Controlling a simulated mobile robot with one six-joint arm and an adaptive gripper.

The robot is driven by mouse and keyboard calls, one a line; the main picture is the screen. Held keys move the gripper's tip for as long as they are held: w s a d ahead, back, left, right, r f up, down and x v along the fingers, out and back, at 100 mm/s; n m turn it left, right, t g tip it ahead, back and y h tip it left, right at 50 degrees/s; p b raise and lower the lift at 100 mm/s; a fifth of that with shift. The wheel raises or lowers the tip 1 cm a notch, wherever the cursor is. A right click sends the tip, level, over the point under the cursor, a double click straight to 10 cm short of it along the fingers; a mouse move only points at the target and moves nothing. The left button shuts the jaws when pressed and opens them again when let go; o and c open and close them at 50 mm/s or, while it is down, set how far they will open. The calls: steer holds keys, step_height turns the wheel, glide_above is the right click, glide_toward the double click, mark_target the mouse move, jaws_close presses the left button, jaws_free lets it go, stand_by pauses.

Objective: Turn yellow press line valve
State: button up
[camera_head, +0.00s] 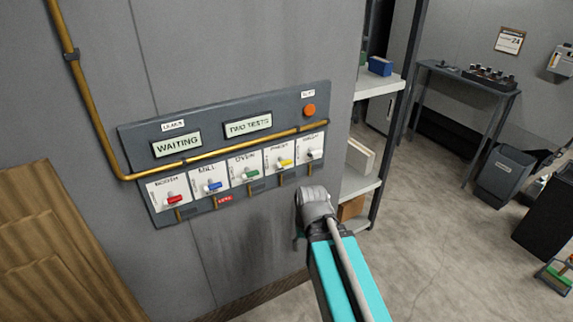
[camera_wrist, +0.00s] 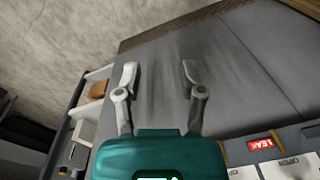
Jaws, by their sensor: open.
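The yellow valve handle (camera_head: 286,162) is on a white plate in the grey wall panel, fourth from the left in a row of coloured handles. It lies between the green handle (camera_head: 250,174) and the white handle (camera_head: 312,153). My gripper's fingers (camera_wrist: 159,78) are open and empty in the wrist view, with bare grey wall beyond them. In the head view my arm's end is below and right of the yellow handle, apart from it, and hides most of the fingers. The wrist view shows only parts of white plates (camera_wrist: 290,168), with no yellow handle visible.
Red (camera_head: 174,199) and blue (camera_head: 212,187) handles are further left. A brass pipe (camera_head: 215,152) crosses the panel above the handles. An orange button (camera_head: 309,110) is at the upper right. A shelf unit (camera_head: 372,87) stands right of the wall; open floor lies beyond.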

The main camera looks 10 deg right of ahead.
steer(key=w+a+f+m+t+y+b, duration=0.1)
steer(key=w+a+t+y+b, duration=0.1)
steer(key=w+y, duration=0.2)
steer(key=m+t+y+b, duration=0.7)
steer(key=m+t, duration=0.2)
steer(key=t, duration=0.2)
glide_toward(285, 162)
steer(key=s+d, duration=0.1)
steer(key=s+d+f, duration=0.1)
steer(key=shift+s+d, duration=0.15)
steer(key=shift+s, duration=0.25)
steer(key=shift+w, duration=0.1)
steer(key=shift+r+x, duration=0.15)
steer(key=shift+x, duration=3.3)
steer(key=shift+r+x, duration=0.1)
steer(key=shift+x, duration=3.3)
jaws_close()
